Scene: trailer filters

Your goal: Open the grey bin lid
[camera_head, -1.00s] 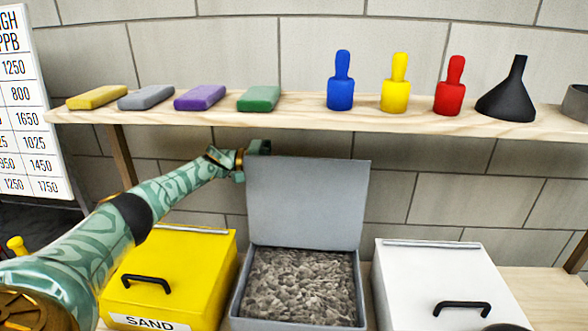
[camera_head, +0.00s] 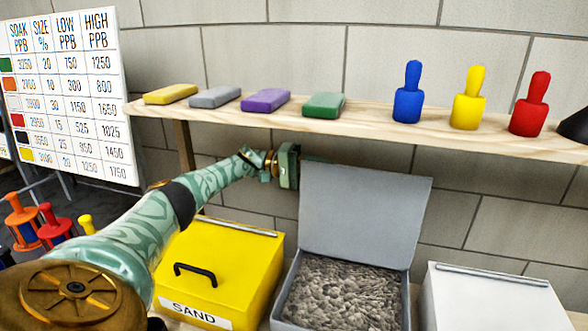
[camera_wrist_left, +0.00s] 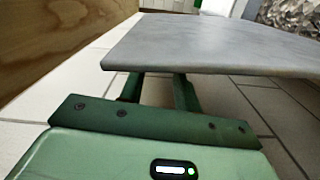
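The grey bin (camera_head: 292,290) stands with its lid (camera_head: 365,215) raised nearly upright at the back, and grey-brown lumpy material (camera_head: 345,292) shows inside. My left gripper (camera_head: 290,166) is at the lid's upper left edge, with its fingers hidden behind the lid. In the left wrist view the lid (camera_wrist_left: 215,45) covers part of the green fingers (camera_wrist_left: 158,92), which are apart with floor tiles or wall visible between them. I cannot tell whether they touch the lid. My right gripper is not in view.
A yellow SAND bin (camera_head: 222,262) with a black handle stands left of the grey bin, a white bin (camera_head: 490,300) right. A wooden shelf (camera_head: 370,134) above holds coloured blocks and bottle-shaped items. A chart board (camera_head: 70,95) and coloured spools (camera_head: 52,228) are at left.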

